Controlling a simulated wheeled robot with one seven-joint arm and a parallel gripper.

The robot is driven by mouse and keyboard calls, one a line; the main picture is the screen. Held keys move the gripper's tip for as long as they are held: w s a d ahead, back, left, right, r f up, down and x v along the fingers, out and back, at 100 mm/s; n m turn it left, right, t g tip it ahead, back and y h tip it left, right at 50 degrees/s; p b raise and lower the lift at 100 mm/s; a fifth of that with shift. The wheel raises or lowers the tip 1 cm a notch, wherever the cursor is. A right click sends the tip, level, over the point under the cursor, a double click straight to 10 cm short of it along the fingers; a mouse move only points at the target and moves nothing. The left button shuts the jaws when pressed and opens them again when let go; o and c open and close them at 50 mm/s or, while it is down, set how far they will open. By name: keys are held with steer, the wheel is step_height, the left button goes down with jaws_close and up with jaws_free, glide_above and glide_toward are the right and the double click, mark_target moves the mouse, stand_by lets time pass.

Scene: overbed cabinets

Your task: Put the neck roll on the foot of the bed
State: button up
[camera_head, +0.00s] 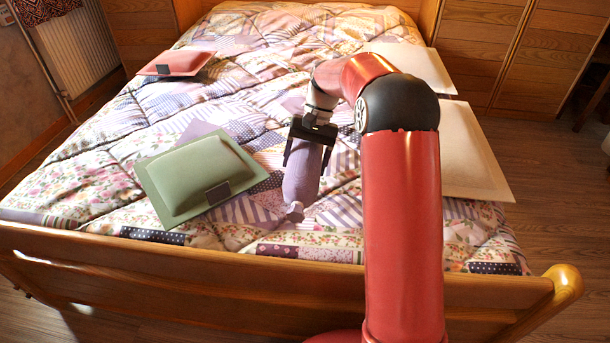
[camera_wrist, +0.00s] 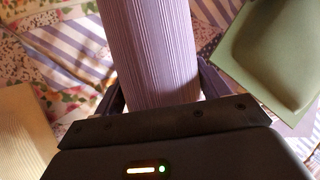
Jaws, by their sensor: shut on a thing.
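The neck roll (camera_head: 300,183) is a lilac, ribbed cylinder with a gathered end toward the footboard. My gripper (camera_head: 308,150) is shut on the neck roll, with a finger on each side of it. In the wrist view the neck roll (camera_wrist: 150,50) runs up out of the frame from between the fingers. The bed (camera_head: 110,178) has a patchwork quilt, and its foot end lies at the near side by the wooden footboard (camera_head: 200,270). The neck roll is over the near half of the quilt; whether it touches the quilt I cannot tell.
A green cushion (camera_head: 190,172) lies left of the neck roll. A red cushion (camera_head: 178,63) lies farther back on the left. Cream cushions (camera_head: 470,150) lie along the right edge, partly behind my arm. The quilt strip near the footboard is mostly clear.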

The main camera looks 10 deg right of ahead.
steer(key=shift+f, duration=2.3)
steer(key=shift+f, duration=0.15)
steer(key=o, duration=1.1)
